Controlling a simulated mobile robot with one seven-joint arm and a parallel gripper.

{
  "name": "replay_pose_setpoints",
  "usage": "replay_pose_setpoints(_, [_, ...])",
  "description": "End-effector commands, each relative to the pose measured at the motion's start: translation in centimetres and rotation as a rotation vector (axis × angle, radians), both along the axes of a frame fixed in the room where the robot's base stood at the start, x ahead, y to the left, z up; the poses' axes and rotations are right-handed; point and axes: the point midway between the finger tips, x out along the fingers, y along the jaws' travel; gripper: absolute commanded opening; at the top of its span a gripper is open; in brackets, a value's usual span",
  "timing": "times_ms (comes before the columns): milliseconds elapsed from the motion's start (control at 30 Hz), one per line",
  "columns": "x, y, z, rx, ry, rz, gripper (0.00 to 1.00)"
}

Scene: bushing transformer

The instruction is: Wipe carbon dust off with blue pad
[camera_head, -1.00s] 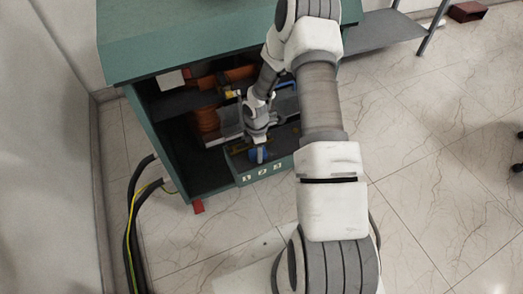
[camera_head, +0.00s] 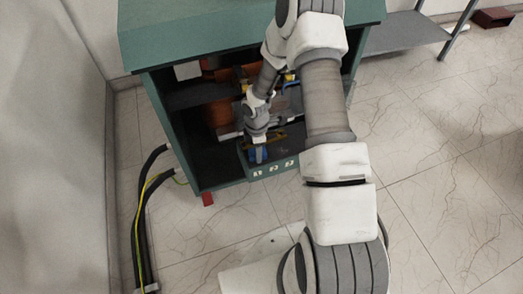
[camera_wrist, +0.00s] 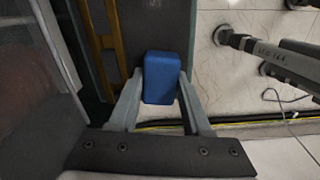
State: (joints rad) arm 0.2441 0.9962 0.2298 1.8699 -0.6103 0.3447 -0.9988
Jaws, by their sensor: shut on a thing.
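My gripper (camera_wrist: 160,90) is shut on the blue pad (camera_wrist: 160,77), with one finger on each side of it. In the head view, the blue pad (camera_head: 258,155) shows small below my gripper (camera_head: 257,146), at the front of the cabinet's lower opening. A dark flat surface (camera_wrist: 150,25) lies beyond the pad in the wrist view. I cannot tell whether the pad touches it. I cannot make out any carbon dust on the dark surfaces.
The green cabinet (camera_head: 220,40) stands open around my arm, with a dark shelf (camera_head: 200,97) and orange coils (camera_head: 216,112) inside. Black cables (camera_head: 143,205) run along its left side. A grey rack (camera_head: 405,33) stands to the right. The tiled floor in front is mostly clear.

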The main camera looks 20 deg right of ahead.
Motion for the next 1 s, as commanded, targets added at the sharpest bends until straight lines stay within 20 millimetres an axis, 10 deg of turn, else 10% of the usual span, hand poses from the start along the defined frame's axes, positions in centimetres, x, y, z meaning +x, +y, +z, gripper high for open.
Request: replay_pose_setpoints(1000, [-0.2,0.9,2.4,0.003,0.003,0.003,0.04])
